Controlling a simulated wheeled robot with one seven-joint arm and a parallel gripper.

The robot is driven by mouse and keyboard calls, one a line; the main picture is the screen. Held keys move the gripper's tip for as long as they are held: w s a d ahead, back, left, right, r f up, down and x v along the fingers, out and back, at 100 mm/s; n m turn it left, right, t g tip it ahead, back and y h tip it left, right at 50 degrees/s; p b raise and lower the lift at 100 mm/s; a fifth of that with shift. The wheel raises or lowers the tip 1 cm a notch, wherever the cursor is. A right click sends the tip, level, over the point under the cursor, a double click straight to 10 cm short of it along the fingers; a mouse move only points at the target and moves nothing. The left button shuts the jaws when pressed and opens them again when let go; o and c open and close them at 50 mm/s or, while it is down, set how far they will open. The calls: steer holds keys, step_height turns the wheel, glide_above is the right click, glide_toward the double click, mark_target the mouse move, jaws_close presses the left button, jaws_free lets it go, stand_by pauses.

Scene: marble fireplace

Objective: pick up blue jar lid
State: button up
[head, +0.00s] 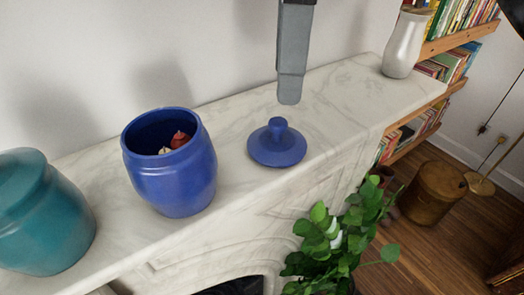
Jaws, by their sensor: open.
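The blue jar lid (276,146) lies flat on the marble mantel with its round knob pointing up. It is to the right of the open blue jar (172,165), apart from it. The jar holds a few small things, one red and one pale. My gripper (289,99) hangs above and slightly to the right of the lid in the picture, pointing down, apart from the knob. It shows as a grey finger; the gap between the fingers is hidden from this side. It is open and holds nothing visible.
A teal lidded jar (42,215) stands at the left of the mantel (345,105). A whitish vase (404,42) stands at its right end. A leafy plant (335,245) rises in front of the mantel. Bookshelves (455,42) are at the right. Marble right of the lid is clear.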

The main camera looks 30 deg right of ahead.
mark_target(280, 122)
steer(key=shift+a+f, duration=0.15)
steer(key=shift+f, duration=0.2)
steer(key=shift+s+a+f+p, duration=0.15)
steer(key=shift+f+p, duration=0.35)
steer(key=shift+f, duration=1.25)
steer(key=shift+w+a+f+p, duration=0.1)
steer(key=shift+f+p, duration=0.4)
steer(key=shift+f, duration=1.25)
jaws_close()
